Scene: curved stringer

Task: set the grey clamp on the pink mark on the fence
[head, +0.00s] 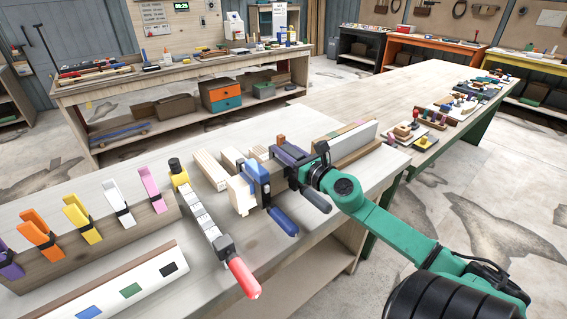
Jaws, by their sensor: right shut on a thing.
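My right gripper (308,172), on a green arm from the lower right, is shut on the grey clamp (287,155). The clamp has a dark bar and a dark grey handle (316,201) pointing toward the front. It is at the near left end of the fence (352,143), a pale upright board with a wooden strip along it. Small coloured marks show on the fence's top, with a pinkish one (361,123) toward the right. The clamp's jaws are partly hidden by my gripper, and I cannot tell whether they touch the fence. My left gripper is not in view.
A blue-handled clamp (262,187) stands close left of the grey one, beside wooden blocks (211,170). A red-handled bar clamp (206,222) lies farther left. Several spring clamps sit on a wooden rack (95,246).

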